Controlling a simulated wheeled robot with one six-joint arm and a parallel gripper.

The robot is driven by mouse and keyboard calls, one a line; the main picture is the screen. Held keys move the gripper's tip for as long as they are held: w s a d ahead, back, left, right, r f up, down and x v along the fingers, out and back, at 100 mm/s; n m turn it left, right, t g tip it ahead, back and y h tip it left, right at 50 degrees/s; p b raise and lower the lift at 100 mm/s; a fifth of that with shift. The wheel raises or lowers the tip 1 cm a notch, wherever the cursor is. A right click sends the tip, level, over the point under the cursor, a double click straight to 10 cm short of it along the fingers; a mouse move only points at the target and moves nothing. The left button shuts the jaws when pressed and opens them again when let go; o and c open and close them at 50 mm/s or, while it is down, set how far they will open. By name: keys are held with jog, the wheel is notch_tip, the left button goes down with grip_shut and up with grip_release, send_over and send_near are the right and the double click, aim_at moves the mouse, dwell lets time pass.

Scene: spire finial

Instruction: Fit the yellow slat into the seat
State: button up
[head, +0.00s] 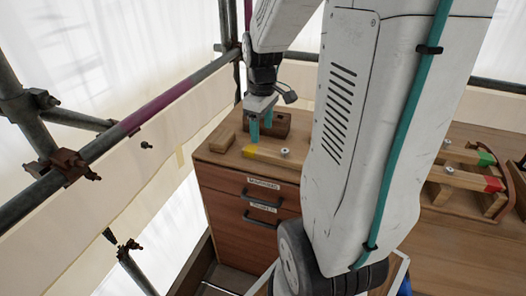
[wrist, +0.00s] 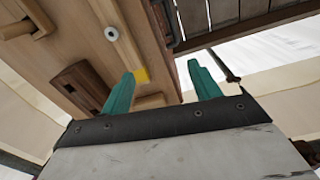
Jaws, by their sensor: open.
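The yellow slat (head: 268,155) is a pale wooden strip with a yellow end and a grey bolt. It lies flat on the cabinet top in the head view. In the wrist view its yellow end (wrist: 142,75) shows just right of the left fingertip and its bolt is farther up. My gripper (head: 260,130) has teal fingers, apart and empty, above the cabinet top near the slat's yellow end. The gap between them also shows in the wrist view (wrist: 163,78). A wooden rack (head: 463,199) at right holds a green-ended and a red-ended slat. I cannot tell which spot is the seat.
A dark brown block (head: 282,122) with a recess stands behind my fingers; it shows left in the wrist view (wrist: 80,88). A small wooden block (head: 222,140) lies at the cabinet's left edge. Scaffold pipes (head: 150,112) run at left. Bare wood lies right of my arm.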

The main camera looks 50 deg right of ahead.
jog(key=n, duration=0.1)
send_over(285, 150)
jog(key=f, duration=0.7)
jog(key=shift+w, duration=0.25)
jog(key=f, duration=0.8)
jog(key=shift+s+a, duration=0.1)
jog(key=shift+s, duration=0.2)
jog(key=c, duration=1.2)
